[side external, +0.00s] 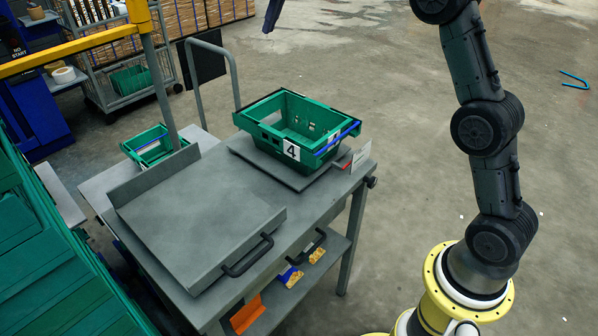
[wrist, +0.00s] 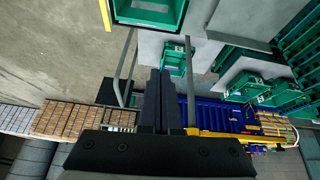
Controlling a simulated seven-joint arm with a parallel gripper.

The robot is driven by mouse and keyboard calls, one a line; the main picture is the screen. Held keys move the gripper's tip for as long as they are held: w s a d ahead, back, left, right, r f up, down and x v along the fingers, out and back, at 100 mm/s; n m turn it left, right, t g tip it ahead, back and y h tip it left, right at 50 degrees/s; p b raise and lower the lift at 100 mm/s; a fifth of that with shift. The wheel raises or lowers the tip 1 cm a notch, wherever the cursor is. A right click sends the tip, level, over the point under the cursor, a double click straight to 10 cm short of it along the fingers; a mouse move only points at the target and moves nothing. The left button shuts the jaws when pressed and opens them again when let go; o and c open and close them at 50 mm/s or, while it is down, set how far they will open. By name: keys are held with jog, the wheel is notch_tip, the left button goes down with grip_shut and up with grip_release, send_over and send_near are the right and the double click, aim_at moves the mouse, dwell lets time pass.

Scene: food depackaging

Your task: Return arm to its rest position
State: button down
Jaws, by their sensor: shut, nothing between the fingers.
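My gripper (wrist: 159,74) shows in the wrist view with its two dark fingers together and nothing between them. It is raised clear of the table and touches nothing. In the side external view, only a dark tip (side external: 272,15), apparently of my gripper, shows at the top edge. My arm stands upright on the right of that view, and its upper part is cut off. The green crate marked 4 (side external: 292,128) sits on the grey table and looks empty. In the wrist view, part of a green crate (wrist: 150,16) shows at the top.
The grey table (side external: 318,222) carries a flat grey board with a handle (side external: 200,215). A smaller green crate (side external: 150,147) sits behind it. A bent metal rail (side external: 233,75) and a post with a yellow beam (side external: 70,52) rise behind the table.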

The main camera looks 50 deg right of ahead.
jog(key=s+a+r, duration=0.2)
jog(key=s, duration=0.6)
jog(key=s+a+r+t, duration=0.1)
jog(key=s+a+r, duration=0.1)
jog(key=s, duration=0.7)
jog(key=s+a+r, duration=0.2)
jog(key=s+a, duration=0.1)
jog(key=s, duration=0.5)
jog(key=s+f, duration=1.6)
jog(key=f, duration=0.1)
jog(key=shift+s+a+f+m+g, duration=0.2)
jog(key=shift+s+f+m+g, duration=0.1)
jog(key=shift+m+g, duration=0.1)
